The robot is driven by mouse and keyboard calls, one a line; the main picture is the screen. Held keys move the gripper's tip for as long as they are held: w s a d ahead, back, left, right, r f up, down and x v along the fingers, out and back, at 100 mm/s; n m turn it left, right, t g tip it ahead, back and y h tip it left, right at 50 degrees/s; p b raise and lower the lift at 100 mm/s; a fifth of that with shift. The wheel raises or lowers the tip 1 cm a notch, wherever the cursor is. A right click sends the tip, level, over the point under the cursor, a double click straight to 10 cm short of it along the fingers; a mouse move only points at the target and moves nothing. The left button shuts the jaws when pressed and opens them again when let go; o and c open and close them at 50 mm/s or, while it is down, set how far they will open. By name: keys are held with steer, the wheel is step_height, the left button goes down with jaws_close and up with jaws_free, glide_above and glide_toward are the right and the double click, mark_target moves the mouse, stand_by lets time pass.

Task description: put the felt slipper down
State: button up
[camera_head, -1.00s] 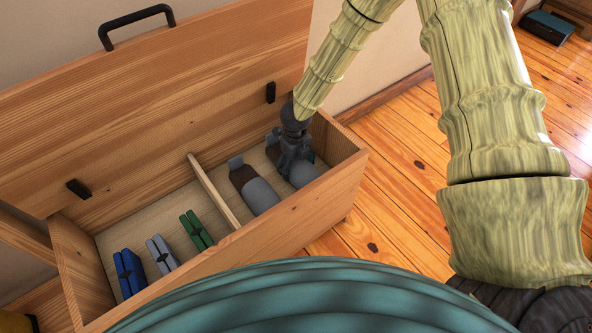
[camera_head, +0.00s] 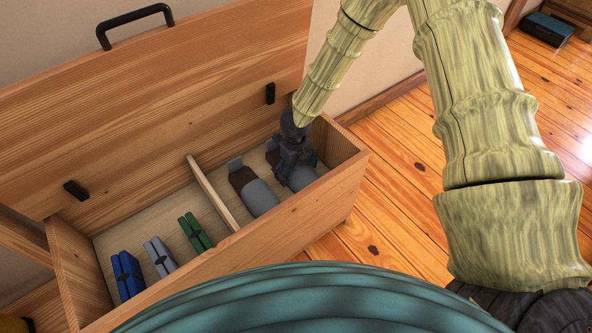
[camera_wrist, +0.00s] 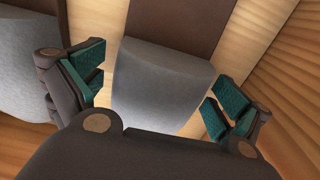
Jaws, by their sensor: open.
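The felt slipper (camera_head: 302,180), grey at the toe with a brown inside, lies in the right compartment of the open wooden chest (camera_head: 283,222). My gripper (camera_head: 296,172) is down in that compartment over it and partly hides it. In the wrist view the slipper's grey toe (camera_wrist: 160,85) lies between the two spread green-padded fingers (camera_wrist: 158,84), with gaps showing beside it. A second, matching slipper (camera_head: 260,195) lies just to the left in the same compartment; its grey part also shows at the left of the wrist view (camera_wrist: 22,75).
A thin wooden divider (camera_head: 212,192) splits the chest. Its left compartment holds blue (camera_head: 127,274), grey (camera_head: 158,256) and green (camera_head: 195,232) bundles. The raised lid (camera_head: 170,100) stands behind. The chest's right wall is close to my gripper.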

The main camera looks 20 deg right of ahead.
mark_target(296, 166)
steer(key=shift+r, duration=0.1)
step_height(296, 166, up, 12)
steer(key=p, duration=0.5)
